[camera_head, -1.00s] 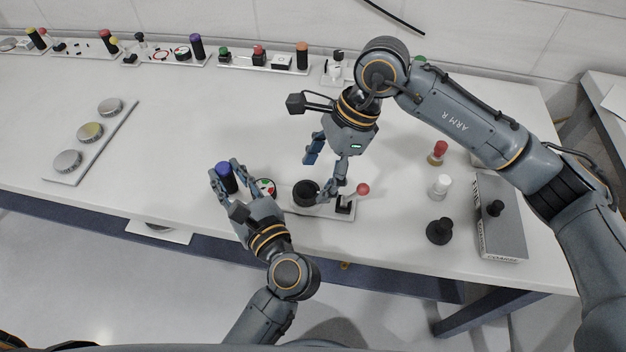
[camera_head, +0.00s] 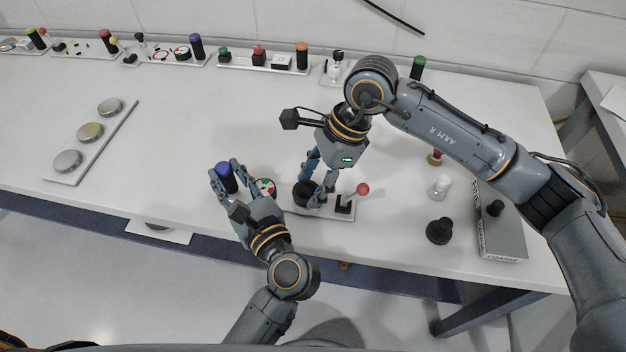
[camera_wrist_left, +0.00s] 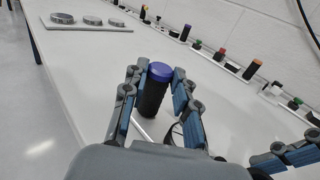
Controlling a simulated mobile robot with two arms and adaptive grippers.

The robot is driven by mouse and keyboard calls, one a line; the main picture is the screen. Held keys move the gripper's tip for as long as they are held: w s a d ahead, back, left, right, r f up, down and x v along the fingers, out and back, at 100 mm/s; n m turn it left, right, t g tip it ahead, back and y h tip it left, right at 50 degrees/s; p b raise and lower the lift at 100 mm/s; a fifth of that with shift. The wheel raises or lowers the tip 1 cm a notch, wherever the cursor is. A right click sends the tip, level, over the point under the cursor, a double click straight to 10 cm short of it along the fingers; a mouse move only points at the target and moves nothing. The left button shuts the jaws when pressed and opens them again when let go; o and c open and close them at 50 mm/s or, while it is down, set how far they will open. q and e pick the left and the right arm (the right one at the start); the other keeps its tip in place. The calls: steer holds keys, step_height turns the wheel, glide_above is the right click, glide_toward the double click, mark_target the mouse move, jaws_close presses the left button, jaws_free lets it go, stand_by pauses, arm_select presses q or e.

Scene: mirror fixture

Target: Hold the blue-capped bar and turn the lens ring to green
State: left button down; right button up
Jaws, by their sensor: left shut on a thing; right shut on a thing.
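The blue-capped bar (camera_head: 227,178) stands upright at the front of the table, black below its blue-purple cap. My left gripper (camera_head: 226,174) is shut on it; the left wrist view shows the bar (camera_wrist_left: 154,92) between the fingers. A dial with red, green and white sectors (camera_head: 264,187) lies just right of the bar, partly covered by my left gripper. The black lens ring (camera_head: 303,194) sits on a white plate (camera_head: 318,213) right of the dial. My right gripper (camera_head: 316,192) points down and is shut on the lens ring, hiding part of it.
A red-knobbed lever (camera_head: 362,189) stands on the plate close to my right gripper. Farther right are a white knob (camera_head: 440,186), a black knob (camera_head: 439,231) and a grey box (camera_head: 500,225). A tray of round discs (camera_head: 90,132) lies left. The table's middle is clear.

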steer(key=m, duration=0.1)
steer(key=m+t, duration=0.1)
steer(key=m, duration=0.1)
steer(key=m+t, duration=0.1)
steer(key=shift+s+m, duration=0.25)
steer(key=shift+m, duration=0.05)
steer(key=shift+s+m+t, duration=0.15)
steer(key=shift+m+t, duration=0.3)
steer(key=shift+m, duration=0.8)
steer(key=shift+s+m+t, duration=0.1)
steer(key=shift+m+t, duration=0.35)
steer(key=shift+m, duration=0.8)
steer(key=shift+a, duration=0.1)
steer(key=o, duration=1.1)
steer(key=shift+o, duration=0.2)
steer(key=v, duration=1.2)
steer(key=shift+a, duration=0.2)
steer(key=shift+r, duration=0.1)
